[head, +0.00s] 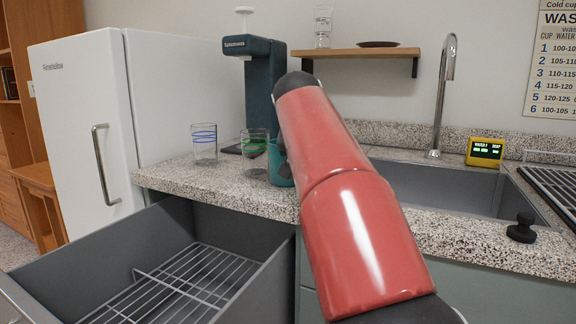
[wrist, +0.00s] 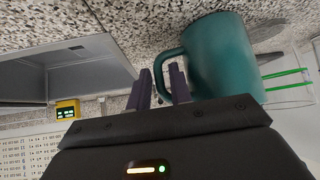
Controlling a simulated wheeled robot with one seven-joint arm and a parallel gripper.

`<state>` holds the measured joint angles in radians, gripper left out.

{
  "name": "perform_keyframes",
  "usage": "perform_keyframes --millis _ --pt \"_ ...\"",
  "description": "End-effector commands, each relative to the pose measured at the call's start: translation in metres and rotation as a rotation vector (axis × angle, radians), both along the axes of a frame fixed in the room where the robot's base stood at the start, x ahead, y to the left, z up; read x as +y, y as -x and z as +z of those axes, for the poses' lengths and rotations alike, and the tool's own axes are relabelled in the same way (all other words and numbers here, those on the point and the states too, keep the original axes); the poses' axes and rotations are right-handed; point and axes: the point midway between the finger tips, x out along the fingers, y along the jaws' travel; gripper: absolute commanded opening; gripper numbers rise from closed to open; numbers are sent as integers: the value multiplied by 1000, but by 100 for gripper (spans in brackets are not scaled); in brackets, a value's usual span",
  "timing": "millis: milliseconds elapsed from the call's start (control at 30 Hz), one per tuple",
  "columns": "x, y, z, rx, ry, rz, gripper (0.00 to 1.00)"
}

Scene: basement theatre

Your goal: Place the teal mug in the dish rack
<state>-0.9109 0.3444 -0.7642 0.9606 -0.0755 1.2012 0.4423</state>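The teal mug (head: 280,172) stands on the speckled counter, partly hidden by my red arm and a green-banded glass in the head view. In the wrist view the mug (wrist: 225,55) is close, with its handle (wrist: 163,62) towards my gripper (wrist: 160,78). The two dark fingers are apart, with the handle's outer edge seen between their tips; I cannot tell whether they touch it. A dark slatted rack (head: 556,190) lies right of the sink. A wire rack (head: 165,285) lies in the open grey drawer at lower left. Which is the dish rack is unclear.
A blue-banded glass (head: 204,146) and the green-banded glass (head: 254,150) stand left of the mug, before a dark teal machine (head: 262,90). The sink (head: 455,186), tap (head: 443,95) and yellow display (head: 486,151) are to the right. The open drawer (head: 75,250) juts out in front.

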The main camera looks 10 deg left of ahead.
Motion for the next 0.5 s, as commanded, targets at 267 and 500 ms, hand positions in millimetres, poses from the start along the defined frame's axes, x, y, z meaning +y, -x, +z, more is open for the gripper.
perform_keyframes --millis 267,500 --pt "-2 -10 -10 -1 1 1 21" --pt "-2 -10 -10 -1 1 1 4"
